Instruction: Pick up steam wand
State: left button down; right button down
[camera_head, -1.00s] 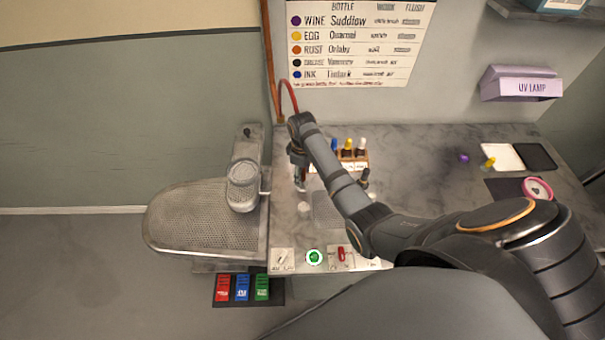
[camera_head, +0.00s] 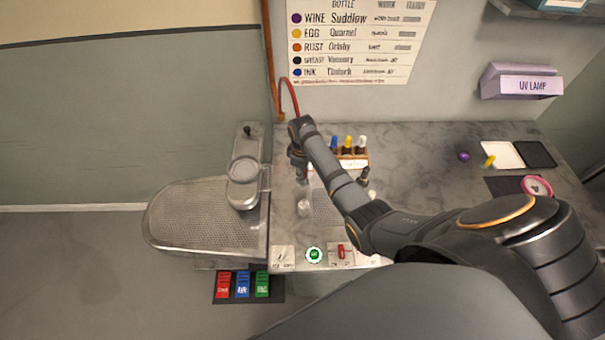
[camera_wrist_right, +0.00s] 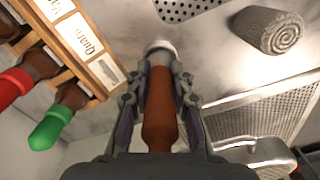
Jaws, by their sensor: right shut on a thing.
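My right gripper (camera_head: 302,172) hangs over the left part of the marble counter. My left gripper is out of view.
A bottle rack (camera_head: 352,162) stands just right of the gripper, close in the right wrist view too. A grey roll (camera_wrist_right: 268,30) lies nearby. A perforated metal board (camera_head: 200,218) is on the left. A purple ball (camera_head: 463,155) lies right; the counter between is largely clear.

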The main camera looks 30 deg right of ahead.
notch_tip(320, 180, up, 3)
jog(key=shift+w, duration=0.1)
jog(key=s+a+r+p, duration=0.3)
jog(key=s+r, duration=0.7)
jog(key=s, duration=0.3)
jog(key=shift+s+a, duration=0.15)
jog(key=shift+s, duration=0.25)
